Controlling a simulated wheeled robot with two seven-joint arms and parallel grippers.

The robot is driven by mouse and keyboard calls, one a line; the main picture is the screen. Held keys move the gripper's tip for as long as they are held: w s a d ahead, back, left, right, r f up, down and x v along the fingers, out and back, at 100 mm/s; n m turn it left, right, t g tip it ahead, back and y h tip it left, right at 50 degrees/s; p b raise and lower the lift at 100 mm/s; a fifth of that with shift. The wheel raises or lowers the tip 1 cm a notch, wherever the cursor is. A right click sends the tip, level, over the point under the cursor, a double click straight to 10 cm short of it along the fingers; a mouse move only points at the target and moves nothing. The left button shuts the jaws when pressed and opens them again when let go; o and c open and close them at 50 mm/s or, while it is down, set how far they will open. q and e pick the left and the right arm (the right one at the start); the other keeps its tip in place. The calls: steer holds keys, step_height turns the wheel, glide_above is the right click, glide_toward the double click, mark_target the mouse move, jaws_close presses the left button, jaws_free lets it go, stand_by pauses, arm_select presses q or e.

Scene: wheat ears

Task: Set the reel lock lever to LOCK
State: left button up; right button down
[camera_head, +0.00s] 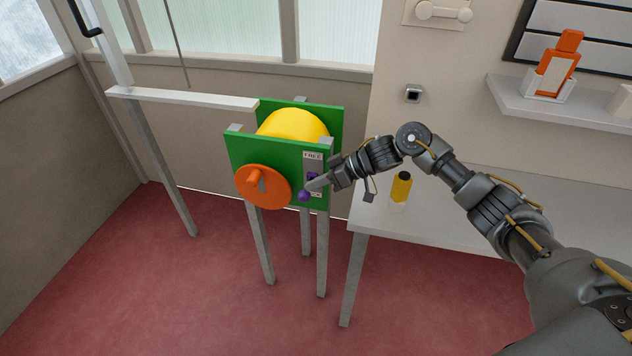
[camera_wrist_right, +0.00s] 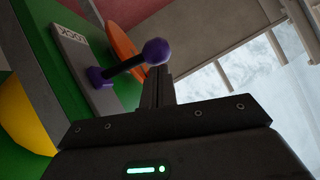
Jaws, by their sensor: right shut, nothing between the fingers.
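The reel lock lever has a purple ball knob (camera_head: 305,195) on a dark stem with a purple base. It stands out from a grey plate (camera_head: 313,165) on the green reel frame (camera_head: 285,148). The plate reads FREE at its top; the lower label is partly covered. In the head view the knob sits low, near that lower label. In the right wrist view the LOCK label (camera_wrist_right: 72,38) shows, and the knob (camera_wrist_right: 156,51) is right at my fingertips; I cannot tell whether they touch. My right gripper (camera_head: 314,185) is shut and empty. My left gripper is out of view.
An orange crank disc (camera_head: 276,190) is left of the lever, and a yellow drum (camera_head: 293,124) sits between the green panels. A white table (camera_head: 440,205) on the right carries a yellow-and-black bottle (camera_head: 401,186). A pale rail (camera_head: 180,98) runs left from the reel.

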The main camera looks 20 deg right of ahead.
steer(key=shift+s+a+f+n+t+h+p, duration=0.25)
steer(key=shift+f+n+t, duration=0.2)
steer(key=shift+f, duration=0.25)
steer(key=shift+s+a+f+n+t+h+p, duration=0.1)
steer(key=shift+s+f+n+t+h+p, duration=0.1)
steer(key=shift+f+n+t+h, duration=0.35)
steer(key=shift+s+a+f+n+t+h+p, duration=0.1)
steer(key=shift+s+f+n+t+p, duration=0.15)
steer(key=shift+f, duration=0.55)
